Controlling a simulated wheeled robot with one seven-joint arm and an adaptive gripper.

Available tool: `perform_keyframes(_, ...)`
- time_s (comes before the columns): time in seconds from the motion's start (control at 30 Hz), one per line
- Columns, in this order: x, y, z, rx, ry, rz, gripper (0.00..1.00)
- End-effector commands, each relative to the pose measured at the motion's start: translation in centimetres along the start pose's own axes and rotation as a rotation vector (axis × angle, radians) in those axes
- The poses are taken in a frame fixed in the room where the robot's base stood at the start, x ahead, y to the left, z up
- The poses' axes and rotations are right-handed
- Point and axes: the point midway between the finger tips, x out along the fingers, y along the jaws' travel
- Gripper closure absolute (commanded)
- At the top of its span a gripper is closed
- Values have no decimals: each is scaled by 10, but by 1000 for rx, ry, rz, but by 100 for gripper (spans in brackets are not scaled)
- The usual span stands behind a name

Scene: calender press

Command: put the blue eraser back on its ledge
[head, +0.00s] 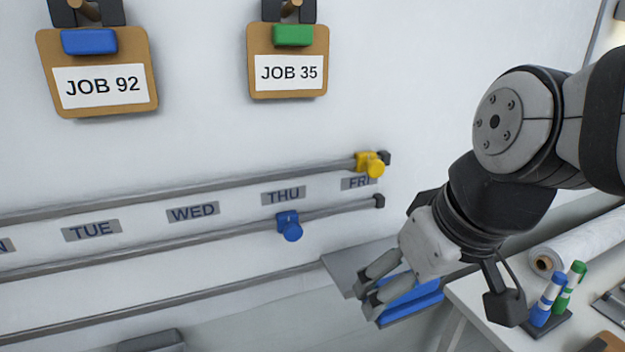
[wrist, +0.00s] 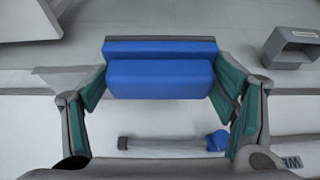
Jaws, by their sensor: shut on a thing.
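My gripper (head: 368,297) is shut on the blue eraser (head: 412,303) at the lower right of the head view. In the wrist view the eraser (wrist: 158,78) spans between the two green-padded fingers, its long side across the picture. A grey ledge (head: 345,263) sticks out from the wall just beyond my gripper, partly hidden by it. The ledge's light edge (wrist: 68,77) seems to show left of the fingers in the wrist view. The eraser is held in front of the ledge; I cannot tell the gap between them.
Rails with a yellow slider (head: 370,164) and a blue slider (head: 289,226) run along the wall. A white table (head: 470,300) with markers (head: 548,298) and a paper roll (head: 575,245) stands at right. A grey box (head: 152,341) is at the bottom left.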

Motion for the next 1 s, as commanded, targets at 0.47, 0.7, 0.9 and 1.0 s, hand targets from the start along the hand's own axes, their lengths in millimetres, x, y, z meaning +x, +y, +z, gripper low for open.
perform_keyframes(0.47,38,64,-68,1,-1,0,44)
perform_keyframes(0.7,55,92,-100,0,1,0,44)
perform_keyframes(0.9,62,100,-107,0,1,0,44)
perform_keyframes(1.0,74,100,-101,0,-2,-1,44)
